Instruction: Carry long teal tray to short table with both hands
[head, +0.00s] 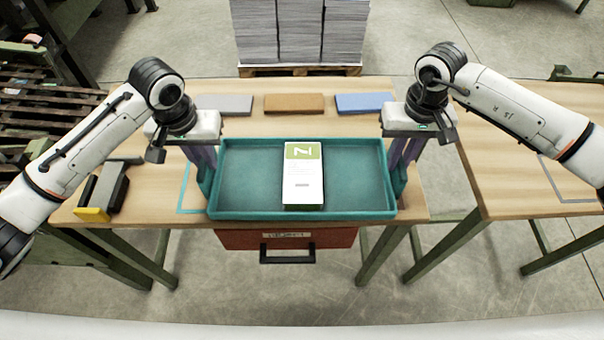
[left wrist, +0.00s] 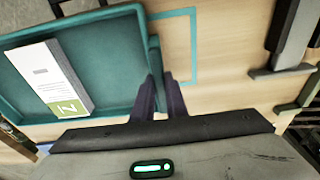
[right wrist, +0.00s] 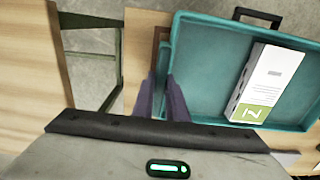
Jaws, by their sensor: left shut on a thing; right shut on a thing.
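The long teal tray (head: 245,180) is level above the wooden table in the head view, with a white and green box (head: 303,178) lying in its middle. My left gripper (head: 205,185) is shut on the tray's left end. My right gripper (head: 398,180) is shut on its right end. The tray also shows in the left wrist view (left wrist: 105,60) and the right wrist view (right wrist: 205,65), with the fingers at its end walls. The short table (head: 500,150) is probably the separate wooden table at the right, with a grey outlined rectangle on its top.
Grey, brown (head: 294,103) and blue (head: 365,102) blocks lie behind the tray. A grey and yellow tool (head: 103,192) lies at the left. A red drawer (head: 285,239) hangs below the front edge. A narrow gap separates the tables. Paper stacks (head: 300,30) stand behind.

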